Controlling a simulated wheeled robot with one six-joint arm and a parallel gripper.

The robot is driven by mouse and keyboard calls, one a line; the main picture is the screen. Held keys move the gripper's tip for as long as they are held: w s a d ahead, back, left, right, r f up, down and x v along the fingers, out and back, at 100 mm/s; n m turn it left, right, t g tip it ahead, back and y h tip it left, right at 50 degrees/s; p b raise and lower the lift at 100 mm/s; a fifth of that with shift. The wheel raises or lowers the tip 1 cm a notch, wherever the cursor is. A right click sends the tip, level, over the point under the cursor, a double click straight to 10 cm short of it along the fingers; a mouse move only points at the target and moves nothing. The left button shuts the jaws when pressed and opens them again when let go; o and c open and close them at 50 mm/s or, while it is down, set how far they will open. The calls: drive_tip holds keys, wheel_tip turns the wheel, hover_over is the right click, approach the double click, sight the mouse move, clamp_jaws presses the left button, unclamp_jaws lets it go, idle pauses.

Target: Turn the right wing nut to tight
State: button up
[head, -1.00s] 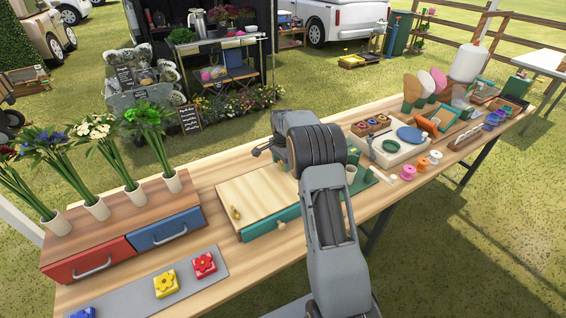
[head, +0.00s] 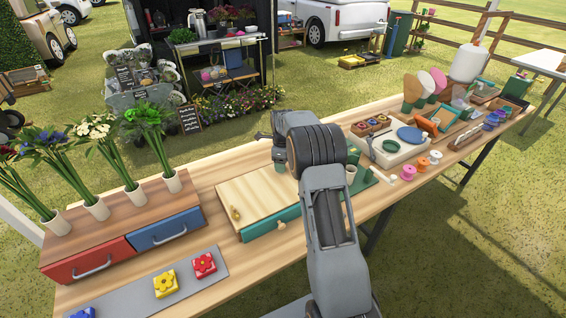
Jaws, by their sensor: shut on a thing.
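A pale wooden board (head: 252,196) lies on a teal base (head: 262,228) on the table, left of my arm. A brass-coloured wing nut (head: 235,212) stands at its left end. My gripper (head: 279,163) points down at the board's far right part, mostly behind my own wrist. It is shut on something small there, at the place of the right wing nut. That wing nut itself is hidden, so its angle and tightness cannot be seen.
A red drawer (head: 92,261) and a blue drawer (head: 165,232) sit under flower vases at left. A grey strip (head: 224,268) with flower blocks lies in front. Spools (head: 409,173) and a white tray (head: 397,150) stand right of my arm.

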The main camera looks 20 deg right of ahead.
drive_tip(key=m, duration=0.5)
drive_tip(key=shift+m, duration=0.3)
drive_tip(key=m, duration=0.4)
drive_tip(key=shift+m, duration=0.7)
drive_tip(key=o, duration=0.9)
wheel_tip(320, 180, up, 14)
drive_tip(key=shift+f, duration=0.1)
